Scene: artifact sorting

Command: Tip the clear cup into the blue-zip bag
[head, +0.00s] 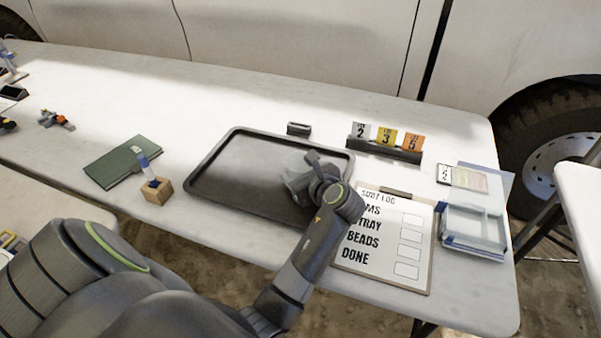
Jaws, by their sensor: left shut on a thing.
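My left gripper (314,170) is over the right part of the dark tray, shut on a clear cup (295,181). The cup looks tilted, and the gripper hides part of it. I cannot tell what is inside it. A clear, open-looking holder with blue edging (474,229), which looks like the blue-zip bag, lies at the right end of the table, well apart from the cup. My right gripper is not in view.
The dark tray (225,185) has a raised rim. A clipboard list (384,268) lies between it and the blue-edged holder. Numbered cards (386,138) stand in a rack behind. A flat clear sheet (494,184), a green book (112,167) and a wooden block (157,192) also lie around.

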